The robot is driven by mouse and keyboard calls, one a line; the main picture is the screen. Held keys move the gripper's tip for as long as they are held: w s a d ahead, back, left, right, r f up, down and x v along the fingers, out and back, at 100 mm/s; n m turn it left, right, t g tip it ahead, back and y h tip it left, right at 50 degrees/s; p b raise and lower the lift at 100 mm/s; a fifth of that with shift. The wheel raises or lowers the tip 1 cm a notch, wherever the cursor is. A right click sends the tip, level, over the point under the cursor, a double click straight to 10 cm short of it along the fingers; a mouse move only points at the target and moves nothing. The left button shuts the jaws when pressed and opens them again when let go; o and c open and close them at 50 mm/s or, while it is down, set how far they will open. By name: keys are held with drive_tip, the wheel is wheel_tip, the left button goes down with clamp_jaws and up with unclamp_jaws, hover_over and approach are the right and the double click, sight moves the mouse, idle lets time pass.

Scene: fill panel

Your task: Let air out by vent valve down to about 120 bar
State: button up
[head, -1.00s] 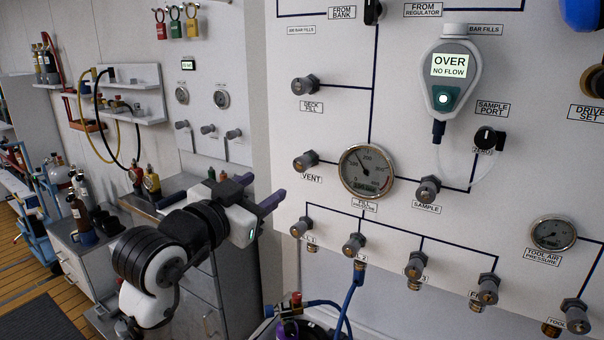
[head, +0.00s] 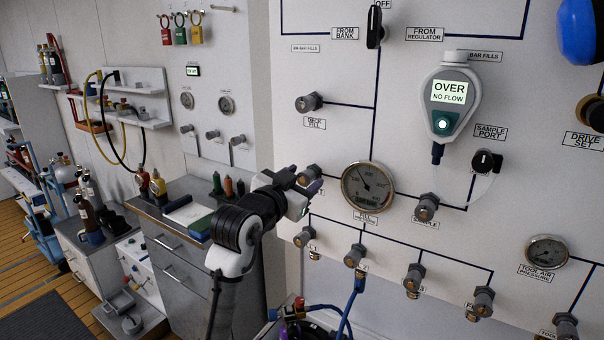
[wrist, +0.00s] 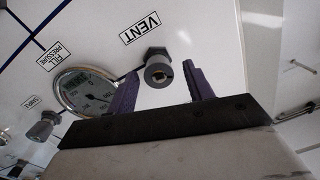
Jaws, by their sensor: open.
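The vent valve (wrist: 158,72) is a grey knob below its VENT label in the wrist view. It lies between and just beyond the two purple fingers of my gripper (wrist: 163,88), which is open and apparently not clamped on it. In the head view the vent valve (head: 311,174) shows just above my gripper (head: 310,190), which partly covers this spot and hides the VENT label. The fill pressure gauge (head: 368,188) is a round dial right of the valve; its needle points up and left, but its number is too small to read. It also shows in the wrist view (wrist: 88,93).
The sample valve (head: 427,207) is right of the gauge, and the deck fill valve (head: 308,103) is above. A row of fill valves (head: 355,256) lies below my gripper. A handheld analyser (head: 450,100) reads "OVER NO FLOW". A grey cabinet (head: 175,260) stands left.

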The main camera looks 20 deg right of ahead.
drive_tip(key=shift+w+d, duration=0.1)
drive_tip(key=shift+d, duration=0.05)
drive_tip(key=shift+c, duration=0.4)
drive_tip(key=c, duration=0.9)
drive_tip(key=shift+n, duration=0.9)
drive_tip(key=o, duration=1)
drive_tip(key=b+v, duration=0.4)
drive_tip(key=v, duration=1)
drive_tip(key=shift+b, duration=0.35)
drive_tip(key=shift+w, duration=0.1)
